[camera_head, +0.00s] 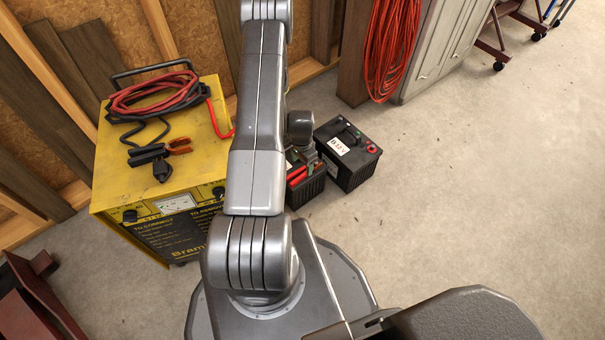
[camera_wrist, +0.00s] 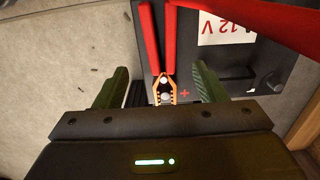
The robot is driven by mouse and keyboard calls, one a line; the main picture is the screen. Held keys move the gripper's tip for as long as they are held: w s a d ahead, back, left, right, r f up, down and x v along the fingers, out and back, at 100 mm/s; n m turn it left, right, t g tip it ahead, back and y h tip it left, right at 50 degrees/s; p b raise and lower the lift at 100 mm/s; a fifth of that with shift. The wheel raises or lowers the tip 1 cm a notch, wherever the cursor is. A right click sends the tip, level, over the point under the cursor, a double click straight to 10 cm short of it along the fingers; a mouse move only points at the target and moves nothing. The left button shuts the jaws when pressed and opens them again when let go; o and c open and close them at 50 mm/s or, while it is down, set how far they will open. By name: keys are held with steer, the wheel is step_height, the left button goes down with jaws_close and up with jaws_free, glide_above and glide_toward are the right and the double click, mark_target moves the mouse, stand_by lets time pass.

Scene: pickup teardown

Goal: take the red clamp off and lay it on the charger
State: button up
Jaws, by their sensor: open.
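The red clamp (camera_wrist: 149,38) is on the near battery, with its two red handles and orange jaws showing in the wrist view. The jaws sit by a red plus mark on the battery top. My gripper (camera_wrist: 160,68) is open, with one green finger on each side of the clamp and visible gaps between. In the head view the clamp's red handles (camera_head: 297,178) show beside my arm, which hides much of the near battery. The yellow charger (camera_head: 112,178) stands at the left. A black clamp (camera_head: 150,154) with copper-coloured jaws lies on its top.
A coil of red and black cable (camera_head: 150,95) lies at the back of the charger's top, by its handle. A second battery (camera_head: 349,160) stands right of the near one. Red cable (camera_head: 392,45) hangs by a grey cabinet (camera_head: 440,45).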

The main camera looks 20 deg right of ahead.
mark_target(303, 169)
steer(key=f+b, duration=0.1)
steer(key=f, duration=0.4)
steer(key=shift+w+d+b, duration=0.15)
steer(key=shift+d+b, duration=0.05)
steer(key=shift+b, duration=0.15)
steer(key=shift+r, duration=0.1)
steer(key=shift+c, duration=0.3)
steer(key=c, duration=1.2)
steer(key=shift+o, duration=0.2)
steer(key=shift+r, duration=0.1)
